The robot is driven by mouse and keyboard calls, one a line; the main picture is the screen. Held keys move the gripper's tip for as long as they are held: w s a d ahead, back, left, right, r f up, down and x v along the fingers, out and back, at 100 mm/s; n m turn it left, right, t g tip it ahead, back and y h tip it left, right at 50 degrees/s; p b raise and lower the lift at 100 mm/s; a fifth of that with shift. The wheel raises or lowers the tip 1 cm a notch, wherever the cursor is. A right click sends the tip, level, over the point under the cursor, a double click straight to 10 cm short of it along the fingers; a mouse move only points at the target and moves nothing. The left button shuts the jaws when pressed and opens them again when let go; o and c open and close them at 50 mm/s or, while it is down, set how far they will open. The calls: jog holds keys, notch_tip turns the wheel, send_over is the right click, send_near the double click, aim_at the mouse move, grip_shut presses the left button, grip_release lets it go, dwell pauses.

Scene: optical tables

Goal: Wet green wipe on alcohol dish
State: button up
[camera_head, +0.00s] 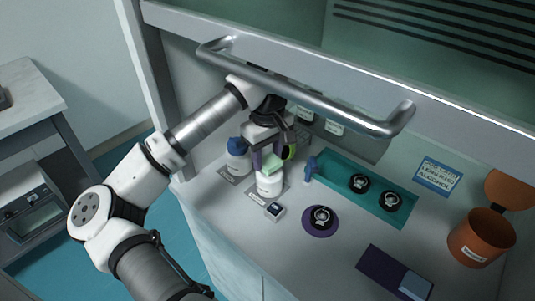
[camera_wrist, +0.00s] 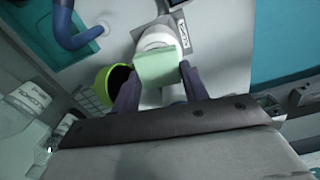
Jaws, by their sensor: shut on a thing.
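The green wipe (camera_head: 272,165) is a pale green block between the two fingers of my gripper (camera_head: 268,157). My gripper is shut on it. It also shows in the wrist view (camera_wrist: 157,68), with a dark finger at each side. The alcohol dish (camera_head: 269,184) is a white round container on a labelled patch of the bench. The wipe is directly above the dish top and hides part of it. In the wrist view the dish (camera_wrist: 153,40) shows behind the wipe. I cannot tell whether the wipe touches it.
A blue-topped bottle (camera_head: 238,160) stands left of the dish, a lime-green cup (camera_wrist: 113,77) beside my gripper. A small device (camera_head: 275,210) lies in front. Right are a teal mat (camera_head: 335,175) with lenses, a purple disc (camera_head: 320,232) and an orange bin (camera_head: 482,240). A hood bar (camera_head: 310,97) crosses above.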

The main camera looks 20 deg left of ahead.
aim_at(268, 159)
dwell(0.5)
jog(key=shift+r+p, duration=1.25)
jog(key=shift+r, duration=2.25)
